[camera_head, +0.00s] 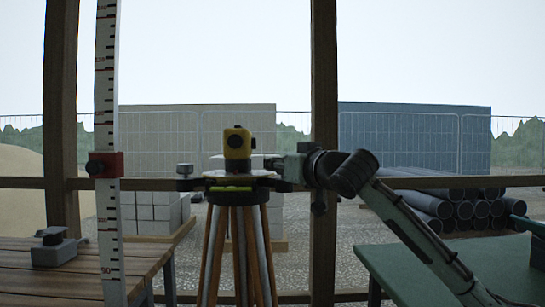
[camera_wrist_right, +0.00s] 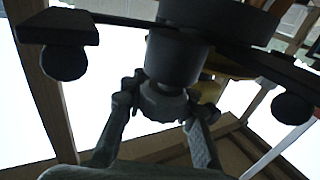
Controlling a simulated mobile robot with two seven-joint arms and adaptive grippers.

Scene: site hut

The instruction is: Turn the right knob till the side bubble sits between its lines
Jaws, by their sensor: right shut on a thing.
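The yellow level (camera_head: 237,145) stands on a dark round plate on top of a wooden tripod (camera_head: 240,250). A yellow-green side vial (camera_head: 232,189) shows on the front of the plate; its bubble and lines are too small to make out. My right gripper (camera_head: 279,163) reaches in from the right at the plate's right side. In the right wrist view its two fingers (camera_wrist_right: 163,112) are shut on the grey ribbed right knob (camera_wrist_right: 165,102). The left knob (camera_head: 184,170) stands free at the plate's left side. My left gripper is not in view.
A white measuring staff (camera_head: 107,220) with a red clamp (camera_head: 105,165) stands upright on the left. A grey device (camera_head: 55,248) sits on the wooden table (camera_head: 90,275). A green table (camera_head: 430,270) lies at the right. Timber posts (camera_head: 324,90) and a rail stand around the tripod.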

